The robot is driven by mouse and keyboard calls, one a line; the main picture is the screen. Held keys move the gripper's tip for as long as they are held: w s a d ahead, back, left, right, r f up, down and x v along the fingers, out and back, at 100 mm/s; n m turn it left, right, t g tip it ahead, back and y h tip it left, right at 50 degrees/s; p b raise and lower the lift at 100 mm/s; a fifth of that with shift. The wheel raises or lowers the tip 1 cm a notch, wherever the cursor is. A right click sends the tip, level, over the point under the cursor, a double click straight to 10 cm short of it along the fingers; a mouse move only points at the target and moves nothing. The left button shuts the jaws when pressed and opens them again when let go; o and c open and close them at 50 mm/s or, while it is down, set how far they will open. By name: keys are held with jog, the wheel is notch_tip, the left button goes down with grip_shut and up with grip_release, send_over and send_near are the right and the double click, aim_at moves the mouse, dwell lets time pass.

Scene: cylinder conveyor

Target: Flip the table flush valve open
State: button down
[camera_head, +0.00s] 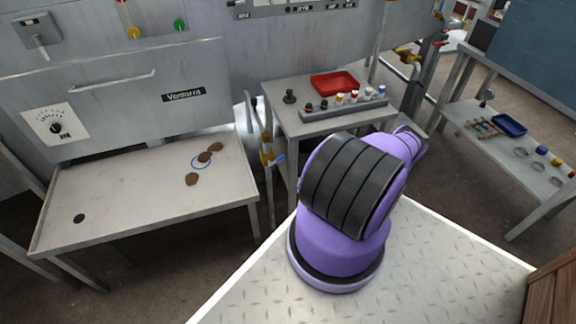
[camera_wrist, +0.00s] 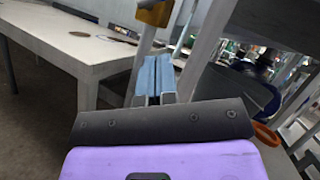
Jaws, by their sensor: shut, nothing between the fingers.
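A yellow valve (camera_head: 267,150) sits on an upright pipe between the left table and the middle table, with a small blue piece (camera_head: 279,160) at its lower right. In the wrist view a yellow part (camera_wrist: 155,12) that looks like this valve shows at the top, cut off by the frame. My gripper (camera_wrist: 155,62) has its pale blue fingers together and empty, pointing towards the yellow part. I see a gap between them in the picture but cannot judge its depth. The valve's handle position is not clear.
The left table (camera_head: 120,190) carries several brown pieces and has a dark round hole. The middle table (camera_head: 275,95) holds a red tray (camera_head: 334,84) and a rack of small bottles (camera_head: 345,105). A pale upright leg stands close to my fingers in the wrist view.

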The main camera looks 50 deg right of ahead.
jog(key=s+d+f+h, duration=0.1)
jog(key=h, duration=0.3)
send_near(277, 160)
jog(key=w+d+r, duration=0.1)
jog(key=w+d, duration=0.3)
jog(key=w, duration=0.1)
jog(key=shift+w+r+m+h, duration=0.3)
jog(key=shift+r+m, duration=0.1)
jog(key=shift+r, duration=0.2)
jog(key=shift+r+n+y, duration=0.2)
jog(key=shift+n+y, duration=0.7)
jog(key=shift+n, duration=0.3)
